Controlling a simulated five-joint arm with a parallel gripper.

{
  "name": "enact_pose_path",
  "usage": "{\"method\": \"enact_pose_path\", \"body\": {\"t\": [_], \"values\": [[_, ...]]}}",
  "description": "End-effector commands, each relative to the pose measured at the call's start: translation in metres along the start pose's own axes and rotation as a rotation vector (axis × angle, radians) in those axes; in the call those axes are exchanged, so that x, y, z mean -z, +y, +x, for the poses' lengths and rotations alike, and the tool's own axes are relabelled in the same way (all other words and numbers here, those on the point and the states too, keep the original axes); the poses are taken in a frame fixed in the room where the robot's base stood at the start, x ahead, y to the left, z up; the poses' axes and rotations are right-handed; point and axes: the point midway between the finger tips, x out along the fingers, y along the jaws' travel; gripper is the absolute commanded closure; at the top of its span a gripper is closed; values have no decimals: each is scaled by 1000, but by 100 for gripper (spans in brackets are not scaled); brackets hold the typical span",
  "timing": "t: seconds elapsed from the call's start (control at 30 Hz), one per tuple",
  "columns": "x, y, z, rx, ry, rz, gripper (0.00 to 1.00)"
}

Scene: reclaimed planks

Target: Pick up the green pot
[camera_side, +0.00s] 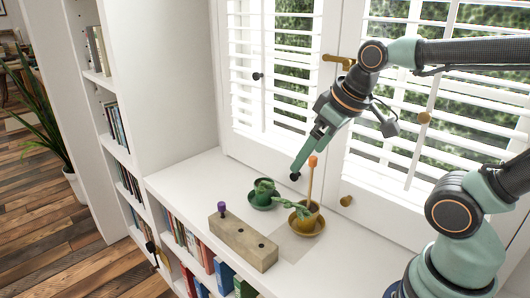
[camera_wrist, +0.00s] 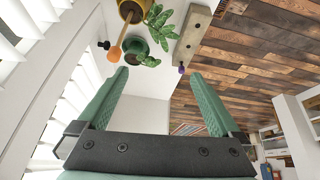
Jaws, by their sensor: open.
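The green pot (camera_side: 263,197) holds a small leafy plant and sits on a green saucer on the white ledge (camera_side: 188,180). In the wrist view the green pot (camera_wrist: 134,46) is past the fingertips, above the left finger. My gripper (camera_side: 297,172) is in the air above the ledge, up and to the right of the green pot in the side view. The two green fingers are spread with nothing between them in the wrist view (camera_wrist: 161,76). They are apart from the pot.
A mustard pot (camera_side: 306,219) with a plant and an orange-tipped stick (camera_side: 311,180) stands close beside the green pot. A wooden block (camera_side: 243,241) with a purple-topped peg (camera_side: 221,207) lies in front. White shutters (camera_side: 275,65) rise behind. The ledge's left part is clear.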

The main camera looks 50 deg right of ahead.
Motion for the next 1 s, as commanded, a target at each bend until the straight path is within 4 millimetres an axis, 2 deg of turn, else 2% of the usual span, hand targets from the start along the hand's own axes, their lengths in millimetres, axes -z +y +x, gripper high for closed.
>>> {"method": "enact_pose_path", "body": {"t": [0.27,0.47,0.7,0.9,1.0], "values": [[52,20,16,27,-124,-447,0],[88,38,44,91,-205,-801,0],[118,61,96,217,-275,-1220,0],[129,80,146,348,-298,-1541,0],[129,87,164,400,-297,-1653,0]]}}
